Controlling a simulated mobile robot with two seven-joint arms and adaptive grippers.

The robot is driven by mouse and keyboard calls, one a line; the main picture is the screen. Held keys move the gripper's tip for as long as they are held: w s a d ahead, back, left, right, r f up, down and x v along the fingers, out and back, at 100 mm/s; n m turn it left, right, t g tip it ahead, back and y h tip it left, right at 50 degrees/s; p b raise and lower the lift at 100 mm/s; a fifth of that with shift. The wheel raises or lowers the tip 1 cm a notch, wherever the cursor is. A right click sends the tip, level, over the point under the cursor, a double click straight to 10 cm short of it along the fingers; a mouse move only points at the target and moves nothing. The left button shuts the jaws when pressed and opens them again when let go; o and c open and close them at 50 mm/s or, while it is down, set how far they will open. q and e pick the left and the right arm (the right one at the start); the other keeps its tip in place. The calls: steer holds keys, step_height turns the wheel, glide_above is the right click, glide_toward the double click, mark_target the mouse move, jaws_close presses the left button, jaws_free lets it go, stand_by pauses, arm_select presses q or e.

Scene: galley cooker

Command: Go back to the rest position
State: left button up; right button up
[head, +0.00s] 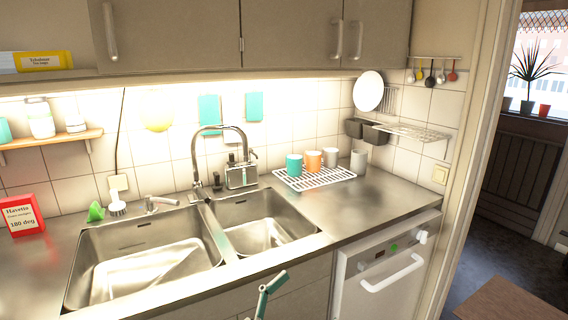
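Neither of my grippers can be made out in the head view. A narrow teal and grey jointed piece (266,292) rises from the bottom edge, in front of the cabinet below the sink. Only its upper part shows, and I cannot tell what it belongs to.
A double sink (205,246) with a tall tap is set in the steel counter. Several cups stand on a white rack (315,177) to its right. A red box (21,216) stands at left. The dishwasher (385,268) is shut. Open floor (482,246) shows through the doorway.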

arm_select(q)
steer(key=s+a+f+n+y, duration=0.3)
steer(key=a+f+y, duration=0.3)
steer(key=a+f, duration=0.3)
steer(key=s+a+f+n+y, duration=0.3)
steer(key=s+a+f+y, duration=0.3)
steer(key=f, duration=1.1)
steer(key=a+y, duration=0.1)
steer(key=a, duration=0.3)
steer(key=shift+n, duration=0.3)
steer(key=s+a+f+g, duration=0.1)
steer(key=s+a+f, duration=0.1)
steer(key=s, duration=0.1)
steer(key=s+a+f+g+y, duration=0.1)
steer(key=s+a+f, duration=0.1)
steer(key=f, duration=0.1)
steer(key=s+a+f+y, duration=0.1)
steer(key=s+f, duration=0.1)
steer(key=s, duration=0.1)
steer(key=shift+s+a+f+g, duration=0.2)
steer(key=shift+s+a+g, duration=0.1)
steer(key=shift+a+g, duration=0.1)
steer(key=shift+c, duration=0.4)
